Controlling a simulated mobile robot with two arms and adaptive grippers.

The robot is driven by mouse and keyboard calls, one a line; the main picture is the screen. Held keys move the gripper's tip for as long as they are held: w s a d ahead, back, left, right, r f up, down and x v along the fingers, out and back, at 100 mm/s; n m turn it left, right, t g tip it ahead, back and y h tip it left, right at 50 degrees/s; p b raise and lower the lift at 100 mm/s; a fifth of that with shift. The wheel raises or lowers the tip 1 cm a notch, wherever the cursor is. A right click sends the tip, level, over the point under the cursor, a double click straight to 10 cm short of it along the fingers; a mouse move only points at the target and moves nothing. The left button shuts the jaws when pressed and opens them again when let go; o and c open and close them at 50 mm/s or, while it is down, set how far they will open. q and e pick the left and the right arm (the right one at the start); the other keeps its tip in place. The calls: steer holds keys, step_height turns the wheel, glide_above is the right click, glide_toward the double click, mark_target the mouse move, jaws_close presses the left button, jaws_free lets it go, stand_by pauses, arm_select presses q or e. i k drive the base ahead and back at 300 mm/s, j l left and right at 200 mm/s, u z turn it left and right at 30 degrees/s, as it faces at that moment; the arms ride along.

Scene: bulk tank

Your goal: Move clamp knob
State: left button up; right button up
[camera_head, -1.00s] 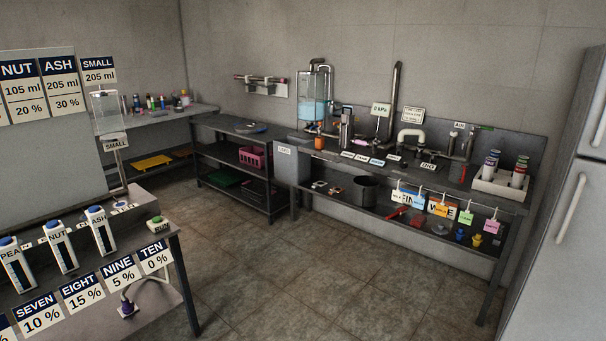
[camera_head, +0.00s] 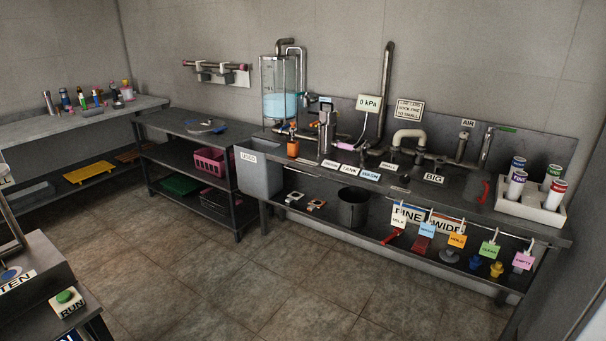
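I cannot single out the clamp knob for sure at this distance. The pipework bench (camera_head: 430,190) stands along the back wall, with a clear tank of blue liquid (camera_head: 280,105), pipes and small fittings on it. A red handle (camera_head: 485,190) shows at the right of the bench, and a red tool (camera_head: 391,238) lies on its lower shelf. Small pink-ended parts show on the wall rack (camera_head: 215,70). Neither of my grippers is in view.
A dark shelf unit (camera_head: 185,128) with a pink basket (camera_head: 211,163) stands left of the bench. A machine with a green RUN button (camera_head: 66,297) is at lower left. A white rack of cans (camera_head: 530,204) sits at the bench's right end. The tiled floor (camera_head: 240,285) between is clear.

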mark_target(405, 179)
steer(key=i+j+z, duration=0.25)
steer(key=i, duration=0.15)
steer(key=i+j+z, duration=0.2)
steer(key=i, duration=0.2)
steer(key=i+j+z, duration=0.25)
steer(key=i, duration=0.15)
steer(key=l, duration=0.05)
